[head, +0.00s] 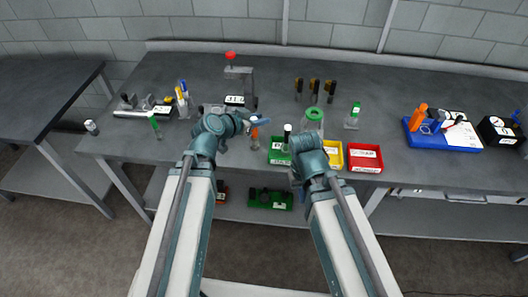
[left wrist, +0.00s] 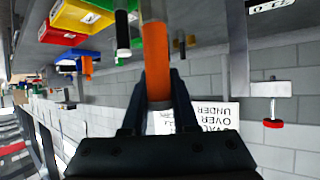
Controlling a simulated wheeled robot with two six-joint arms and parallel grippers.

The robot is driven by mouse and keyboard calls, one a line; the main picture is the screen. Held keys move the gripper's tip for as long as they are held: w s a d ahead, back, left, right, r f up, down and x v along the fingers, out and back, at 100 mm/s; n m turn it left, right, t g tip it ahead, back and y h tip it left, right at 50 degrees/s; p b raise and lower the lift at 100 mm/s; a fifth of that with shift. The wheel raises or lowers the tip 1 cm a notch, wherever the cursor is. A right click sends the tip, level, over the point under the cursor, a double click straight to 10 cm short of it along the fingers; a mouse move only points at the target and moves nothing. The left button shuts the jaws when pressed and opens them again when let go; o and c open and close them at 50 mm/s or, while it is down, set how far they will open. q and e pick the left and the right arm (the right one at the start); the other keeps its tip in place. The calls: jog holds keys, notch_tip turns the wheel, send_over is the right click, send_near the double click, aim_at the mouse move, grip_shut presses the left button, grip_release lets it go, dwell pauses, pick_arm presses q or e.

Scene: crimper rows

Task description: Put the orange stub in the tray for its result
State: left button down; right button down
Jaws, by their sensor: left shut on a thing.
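My left gripper (head: 256,122) is shut on the orange stub (head: 254,139), held upright above the bench just left of the green tray (head: 279,160). In the left wrist view the orange stub (left wrist: 157,60) sits between the two fingers, its top end out of frame. The yellow tray (head: 338,166) and red tray (head: 366,166) stand to the right of the green one; their labels are too small to read. The yellow tray (left wrist: 70,22) and red tray (left wrist: 52,38) also show in the left wrist view. My right gripper is hidden behind its own arm.
A press with a red knob (head: 231,55) stands behind my left gripper. A black-and-white cylinder (head: 287,130) stands by the green tray. Several black-and-yellow tools (head: 315,86) stand at the back. A blue tray (head: 412,133) lies at right.

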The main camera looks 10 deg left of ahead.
pick_arm(q)
jog(key=w+d+r+m+g+h+p, duration=0.1)
jog(key=w+d+r+p, duration=0.35)
jog(key=d+r, duration=0.2)
jog(key=w+d+r+m+h+p, duration=0.1)
jog(key=w+d+r+p, duration=0.35)
jog(key=d+p, duration=0.2)
notch_tip(320, 180, down, 18)
jog(key=s+b, duration=0.1)
jog(key=b, duration=1.7)
jog(key=shift+d, duration=0.4)
jog(key=shift+f, duration=0.1)
jog(key=shift+f+b, duration=0.15)
jog(key=shift+b, duration=0.25)
jog(key=c, duration=0.7)
grip_release()
jog(key=shift+r, duration=0.2)
